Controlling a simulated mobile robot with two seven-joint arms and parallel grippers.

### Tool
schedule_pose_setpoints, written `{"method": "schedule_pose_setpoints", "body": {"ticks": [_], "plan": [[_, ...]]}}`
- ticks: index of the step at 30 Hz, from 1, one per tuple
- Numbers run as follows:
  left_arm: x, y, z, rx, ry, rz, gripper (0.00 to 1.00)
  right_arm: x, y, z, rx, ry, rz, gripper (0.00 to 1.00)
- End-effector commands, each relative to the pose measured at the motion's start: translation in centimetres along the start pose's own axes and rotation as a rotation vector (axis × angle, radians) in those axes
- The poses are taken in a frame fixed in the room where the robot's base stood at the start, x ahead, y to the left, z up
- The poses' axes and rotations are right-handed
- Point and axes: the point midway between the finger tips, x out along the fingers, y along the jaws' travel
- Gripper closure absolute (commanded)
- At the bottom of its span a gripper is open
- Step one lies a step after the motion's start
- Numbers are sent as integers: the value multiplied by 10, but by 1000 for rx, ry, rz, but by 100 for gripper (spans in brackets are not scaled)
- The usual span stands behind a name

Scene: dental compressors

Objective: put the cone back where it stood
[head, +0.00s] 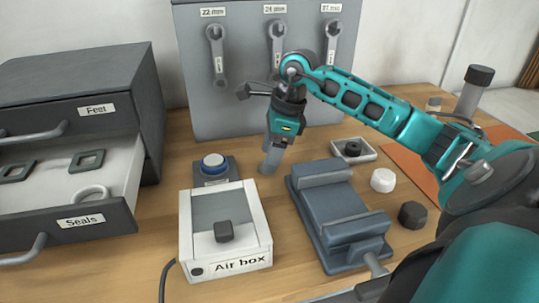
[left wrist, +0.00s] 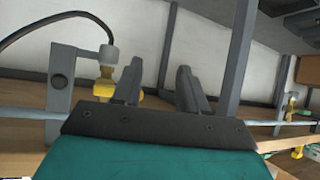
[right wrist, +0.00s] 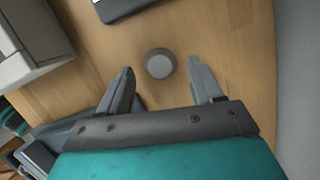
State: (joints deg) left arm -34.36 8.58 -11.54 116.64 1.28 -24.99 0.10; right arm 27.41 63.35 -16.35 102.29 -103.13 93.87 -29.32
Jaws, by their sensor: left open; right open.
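A small grey round piece (right wrist: 160,63), which looks like the cone, stands on the wooden table in the right wrist view. It shows from above, between my right fingertips in the picture. In the head view its grey body (head: 268,165) is just under my right gripper (head: 279,140), partly hidden and hard to tell from the fingers. My right gripper is open, with a gap on both sides of the piece in the right wrist view (right wrist: 160,80). My left gripper (left wrist: 155,78) is open and empty, away from this spot.
The wrench panel (head: 195,115) rises behind. White (head: 383,180) and dark (head: 412,215) caps lie right of the vice. An open drawer (head: 125,165) juts out at left.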

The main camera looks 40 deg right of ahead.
Motion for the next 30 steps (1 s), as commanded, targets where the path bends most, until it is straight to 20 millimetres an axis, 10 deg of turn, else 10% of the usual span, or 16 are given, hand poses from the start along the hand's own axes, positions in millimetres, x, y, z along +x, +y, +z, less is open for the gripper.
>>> {"method": "schedule_pose_setpoints", "body": {"ticks": [15,30], "plan": [[-7,-6,2,4,-13,-16,57,-100,0,0,1,1,-3,34],[-7,-5,2,0,-11,-17,57,-108,0,0,0,1,0,34]]}}
